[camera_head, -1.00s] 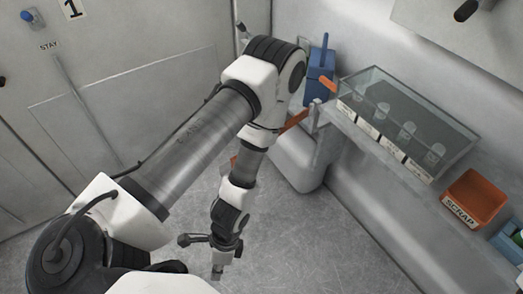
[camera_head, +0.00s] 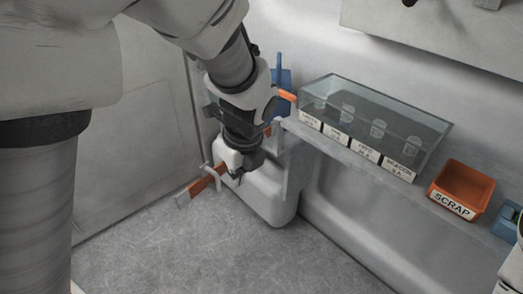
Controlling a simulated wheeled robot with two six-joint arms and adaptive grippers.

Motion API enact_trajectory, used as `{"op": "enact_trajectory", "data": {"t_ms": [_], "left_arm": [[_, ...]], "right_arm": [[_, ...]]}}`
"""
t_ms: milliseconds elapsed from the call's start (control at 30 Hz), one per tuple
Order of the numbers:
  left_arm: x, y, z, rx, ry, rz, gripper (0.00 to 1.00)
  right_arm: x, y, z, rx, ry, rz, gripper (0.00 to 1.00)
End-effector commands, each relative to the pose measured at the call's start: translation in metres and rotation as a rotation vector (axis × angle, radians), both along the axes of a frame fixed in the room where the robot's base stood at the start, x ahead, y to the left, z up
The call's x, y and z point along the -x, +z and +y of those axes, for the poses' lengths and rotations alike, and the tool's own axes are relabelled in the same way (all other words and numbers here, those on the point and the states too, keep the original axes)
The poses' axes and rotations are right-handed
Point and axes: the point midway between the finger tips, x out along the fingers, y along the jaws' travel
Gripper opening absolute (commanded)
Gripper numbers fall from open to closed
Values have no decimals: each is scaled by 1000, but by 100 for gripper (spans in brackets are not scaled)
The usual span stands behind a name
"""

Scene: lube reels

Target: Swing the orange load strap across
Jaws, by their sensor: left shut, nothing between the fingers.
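The orange load strap (camera_head: 201,184) shows as a flat slanting bar low in front of the white rounded tank. Its left end sticks out over the floor, and its right part passes behind my left gripper. My left gripper (camera_head: 236,179) hangs down at the strap, in front of the tank (camera_head: 270,196). Its fingers are shut with nothing between them. I cannot tell whether they touch the strap. My right gripper is not in view.
A shelf holds a glass case (camera_head: 372,122) with several clear cups and labels. An orange SCRAP bin (camera_head: 462,188) stands to its right. A blue object (camera_head: 284,80) stands behind the tank, with a small orange piece (camera_head: 288,95) near it. The floor in front is clear.

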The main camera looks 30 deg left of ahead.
Motion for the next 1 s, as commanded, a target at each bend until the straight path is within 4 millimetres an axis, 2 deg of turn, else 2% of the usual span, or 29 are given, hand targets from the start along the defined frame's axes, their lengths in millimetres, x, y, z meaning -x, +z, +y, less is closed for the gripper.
{"op": "enact_trajectory", "data": {"t_ms": [33,333,433,600,1000], "left_arm": [[-1,-15,2,0,-1,4,0],[-7,-81,17,2,0,3,0],[-16,-76,35,8,1,-2,0],[-22,-72,50,4,0,-1,0],[-24,-70,53,2,-2,0,0]], "right_arm": [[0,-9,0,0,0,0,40],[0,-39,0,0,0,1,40],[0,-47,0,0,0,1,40],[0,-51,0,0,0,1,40],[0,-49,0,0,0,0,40]]}}
